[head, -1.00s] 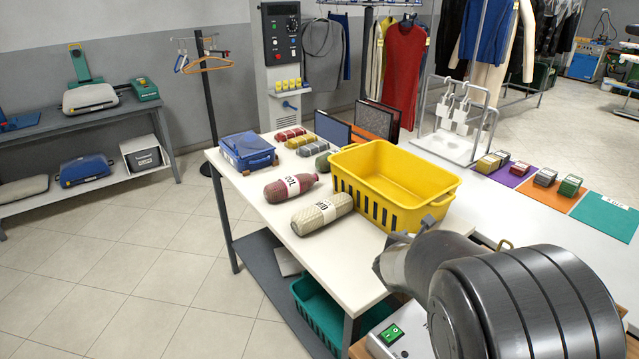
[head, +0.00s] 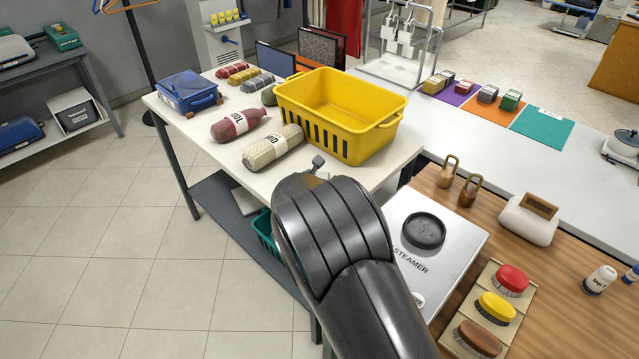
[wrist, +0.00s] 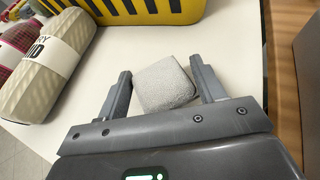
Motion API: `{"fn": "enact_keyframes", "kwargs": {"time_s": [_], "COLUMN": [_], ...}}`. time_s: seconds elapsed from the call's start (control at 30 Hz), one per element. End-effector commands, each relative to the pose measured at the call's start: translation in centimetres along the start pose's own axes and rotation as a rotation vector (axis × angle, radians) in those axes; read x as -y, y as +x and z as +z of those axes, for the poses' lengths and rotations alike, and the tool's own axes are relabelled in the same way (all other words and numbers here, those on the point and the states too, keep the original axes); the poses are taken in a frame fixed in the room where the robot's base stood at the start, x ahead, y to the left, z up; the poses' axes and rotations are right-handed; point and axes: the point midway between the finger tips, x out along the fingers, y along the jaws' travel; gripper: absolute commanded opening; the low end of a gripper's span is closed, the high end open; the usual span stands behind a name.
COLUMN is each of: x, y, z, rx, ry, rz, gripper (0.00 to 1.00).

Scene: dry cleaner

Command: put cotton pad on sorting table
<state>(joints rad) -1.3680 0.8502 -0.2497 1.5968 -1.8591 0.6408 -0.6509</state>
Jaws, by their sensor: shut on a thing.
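The cotton pad, a pale grey, rough-surfaced block (wrist: 165,85), sits between the two fingers of my gripper (wrist: 163,88) in the wrist view. My gripper is shut on it, above the white tabletop. The white sorting table (head: 238,101) carries a yellow basket and several goods in the head view; its bare top also shows in the wrist view (wrist: 120,48). In the head view my dark arm hides the pad and most of the gripper; only a small grey part shows near the table's front. Whether the pad touches the tabletop, I cannot tell.
A yellow basket (head: 365,148) stands just beyond the gripper. A cream wrapped roll (head: 273,147) and a maroon one (head: 235,124) lie to its left. A blue case (head: 188,92) is at the far left corner. A steamer (head: 450,225) stands right of my arm.

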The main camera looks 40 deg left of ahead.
Motion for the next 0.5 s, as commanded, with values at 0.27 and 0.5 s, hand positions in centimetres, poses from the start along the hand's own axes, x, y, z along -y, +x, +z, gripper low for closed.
{"fn": "enact_keyframes", "kwargs": {"time_s": [0.27, 0.5], "x": [0.0, 0.0], "y": [0.8, 1.0], "z": [-2.0, -2.3], "rx": [0.000, -0.001], "ry": [0.000, 0.000], "rz": [0.000, 0.000], "gripper": [0.41, 0.41]}}
